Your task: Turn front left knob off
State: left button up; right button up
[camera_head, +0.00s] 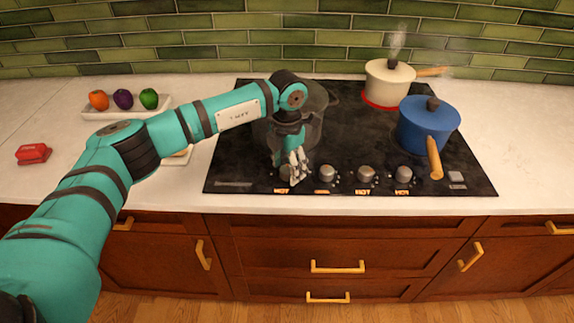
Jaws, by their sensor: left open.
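The cooktop (350,140) is black, with a row of several round grey knobs along its front edge. The leftmost knob (284,173) is partly hidden by my left gripper (298,170), whose fingers are open and point down at it. I cannot tell whether the fingers touch it. An orange HOT label (281,191) shows below that knob. The other knobs (327,173), (365,174) and (403,174) stand to its right. My right gripper is not in view.
A steaming cream pot (387,82) stands on a glowing red burner (385,104). A blue pot (428,125) has its handle toward the front right. A dark pot (318,105) stands behind my left wrist. A fruit tray (98,113) and red object (33,153) lie left.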

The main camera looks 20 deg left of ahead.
aim_at(287, 169)
pick_arm(q)
notch_tip(287, 169, up, 12)
dwell(0.5)
dwell(0.3)
